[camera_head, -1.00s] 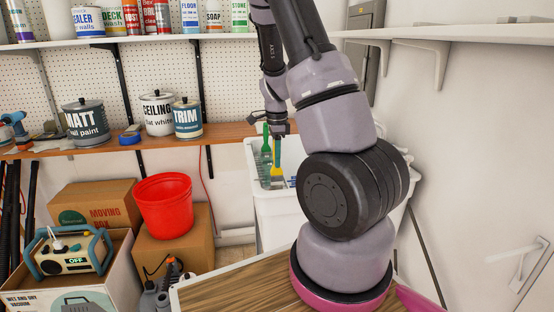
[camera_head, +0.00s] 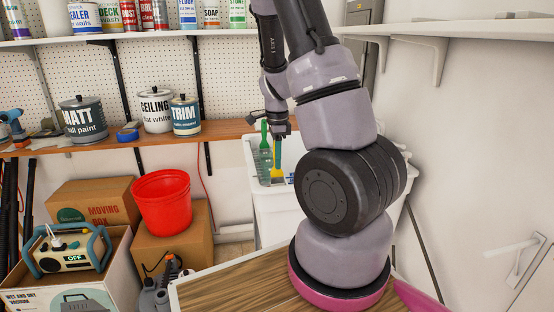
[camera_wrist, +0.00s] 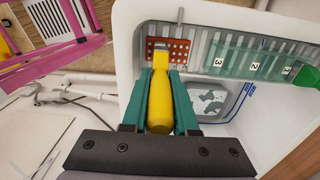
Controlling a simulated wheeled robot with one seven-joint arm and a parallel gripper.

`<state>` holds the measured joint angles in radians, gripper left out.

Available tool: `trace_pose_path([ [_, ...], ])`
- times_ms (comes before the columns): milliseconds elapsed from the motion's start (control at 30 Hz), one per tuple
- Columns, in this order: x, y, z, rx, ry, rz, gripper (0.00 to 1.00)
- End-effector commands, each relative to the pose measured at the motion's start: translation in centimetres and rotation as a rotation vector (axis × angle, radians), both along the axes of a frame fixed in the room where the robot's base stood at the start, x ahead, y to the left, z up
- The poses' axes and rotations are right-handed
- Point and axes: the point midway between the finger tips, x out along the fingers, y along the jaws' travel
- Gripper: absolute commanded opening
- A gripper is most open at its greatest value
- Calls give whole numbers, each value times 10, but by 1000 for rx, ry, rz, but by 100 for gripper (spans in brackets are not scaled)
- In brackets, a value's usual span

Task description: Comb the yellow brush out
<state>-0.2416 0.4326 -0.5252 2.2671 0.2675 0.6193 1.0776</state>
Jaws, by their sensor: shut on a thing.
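The yellow brush (camera_wrist: 159,104) has its handle between the two teal fingers of my gripper (camera_wrist: 160,78), which are shut on it. Its metal collar and head point away from the wrist, over a red plate with pale studs (camera_wrist: 181,49) inside the white tub (camera_wrist: 128,28). I cannot tell if the bristles touch the studs.
A clear greenish container marked 3, 2, 1 (camera_wrist: 251,62) lies right of the studded plate, with a green handle (camera_wrist: 307,77) at its end. The tub has ribbed inner walls. A shelf with paint cans (camera_head: 154,110) and a red bucket (camera_head: 163,202) stand to the left.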

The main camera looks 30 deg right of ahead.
Motion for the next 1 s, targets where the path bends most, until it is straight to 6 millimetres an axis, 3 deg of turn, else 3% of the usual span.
trace_pose_path([
  [700, 36, -11, 0, 0, 0, 1, 0],
  [1000, 23, -6, -1, 1, 1, 0, 0],
])
